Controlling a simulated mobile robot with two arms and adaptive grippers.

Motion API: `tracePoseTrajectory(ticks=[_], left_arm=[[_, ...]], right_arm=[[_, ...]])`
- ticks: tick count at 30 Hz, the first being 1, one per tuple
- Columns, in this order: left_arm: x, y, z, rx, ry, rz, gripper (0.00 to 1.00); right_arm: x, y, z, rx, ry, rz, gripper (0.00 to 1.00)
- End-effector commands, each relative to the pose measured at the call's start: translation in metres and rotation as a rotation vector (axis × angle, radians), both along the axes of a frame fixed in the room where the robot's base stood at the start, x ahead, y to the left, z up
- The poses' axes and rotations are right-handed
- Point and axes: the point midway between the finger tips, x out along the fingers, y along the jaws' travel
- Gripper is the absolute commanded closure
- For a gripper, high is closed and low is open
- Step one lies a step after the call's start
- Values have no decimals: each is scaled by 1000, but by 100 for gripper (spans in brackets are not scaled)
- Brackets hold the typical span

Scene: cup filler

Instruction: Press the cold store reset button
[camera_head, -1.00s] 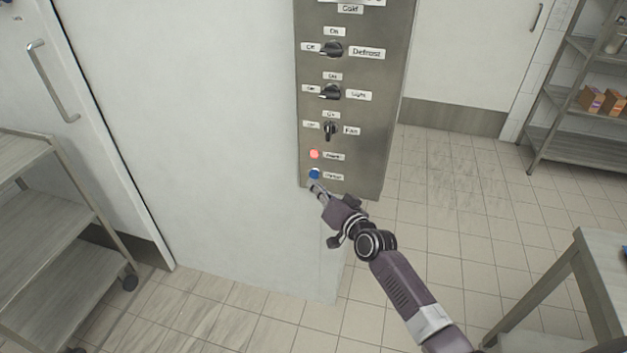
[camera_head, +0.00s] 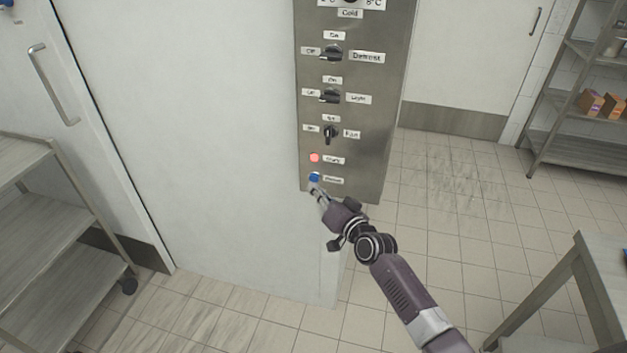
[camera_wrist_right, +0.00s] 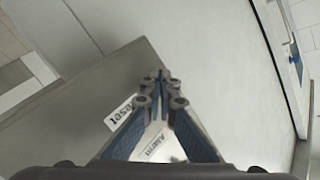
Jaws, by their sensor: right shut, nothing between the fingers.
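The cold store control panel (camera_head: 352,110) is a grey metal plate with labelled knobs. The blue reset button (camera_head: 314,177) sits at the bottom of the panel, below a lit red alarm light (camera_head: 314,157). My right gripper (camera_head: 317,187) is shut and empty, its fingertips at the lower edge of the blue button; I cannot tell whether they touch it. In the right wrist view, the shut fingers (camera_wrist_right: 160,82) point at the panel beside the Reset label (camera_wrist_right: 121,112), and the button is hidden behind them. My left gripper is not in view.
A metal cart (camera_head: 55,240) stands at the left by a white door with a handle (camera_head: 54,84). A metal table (camera_head: 560,280) stands at the lower right. Shelving (camera_head: 580,90) with small boxes is at the back right. Tiled floor between is clear.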

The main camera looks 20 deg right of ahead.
Motion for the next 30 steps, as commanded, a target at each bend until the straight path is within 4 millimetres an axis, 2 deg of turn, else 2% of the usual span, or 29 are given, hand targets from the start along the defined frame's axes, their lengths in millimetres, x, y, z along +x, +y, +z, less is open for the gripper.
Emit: tracePoseTrajectory(ticks=[30], left_arm=[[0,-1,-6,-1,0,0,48]], right_arm=[[8,-6,1,0,-1,-1,100]])
